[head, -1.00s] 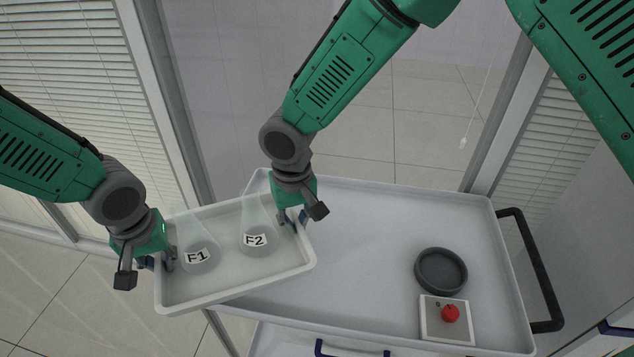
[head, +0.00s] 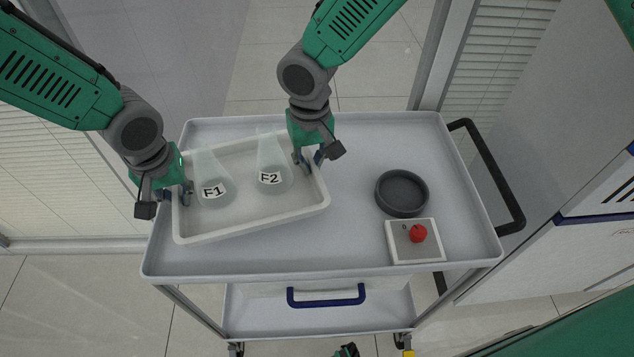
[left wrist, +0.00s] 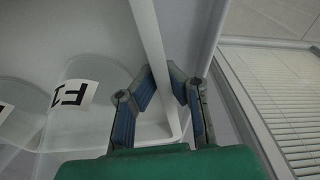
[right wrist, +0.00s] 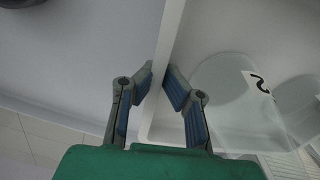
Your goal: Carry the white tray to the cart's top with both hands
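The white tray (head: 255,222) is over the left part of the cart's top (head: 355,150), turned slightly; whether it touches the surface I cannot tell. Two clear flasks stand in it, F1 (head: 213,192) and F2 (head: 270,178). My left gripper (head: 183,192) is shut on the tray's left wall; the left wrist view shows its fingers (left wrist: 160,88) pinching the wall. My right gripper (head: 308,160) is shut on the tray's right wall, and the right wrist view shows its fingers (right wrist: 160,82) on either side of it.
A black handle (head: 490,175) is at the cart's right end. The cart's top between tray and dish is clear.

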